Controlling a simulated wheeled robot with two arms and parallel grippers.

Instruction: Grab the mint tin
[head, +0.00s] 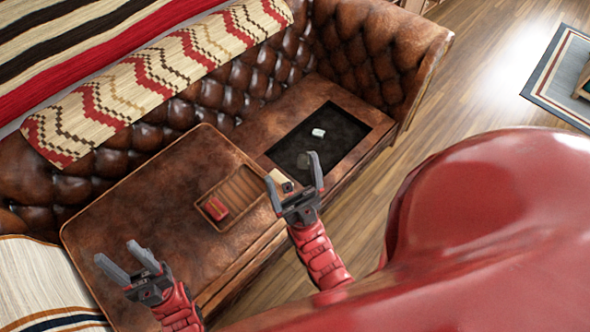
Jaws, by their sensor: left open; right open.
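I cannot tell for certain which small object is the mint tin. A small white rounded item (318,132) lies on the black inset (345,129) of the right sofa seat. A small red item (216,208) lies at the near left end of the brown tray (243,184) on the left seat. My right gripper (292,168) is open near the tray's right end. A beige block-like item (281,178) shows between its fingers; contact cannot be told. My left gripper (116,252) is open and empty-looking, left of the tray.
The tufted brown leather sofa (385,40) has a high back and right arm. A patterned runner (160,80) drapes over its back. Wooden floor (470,95) is open to the right.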

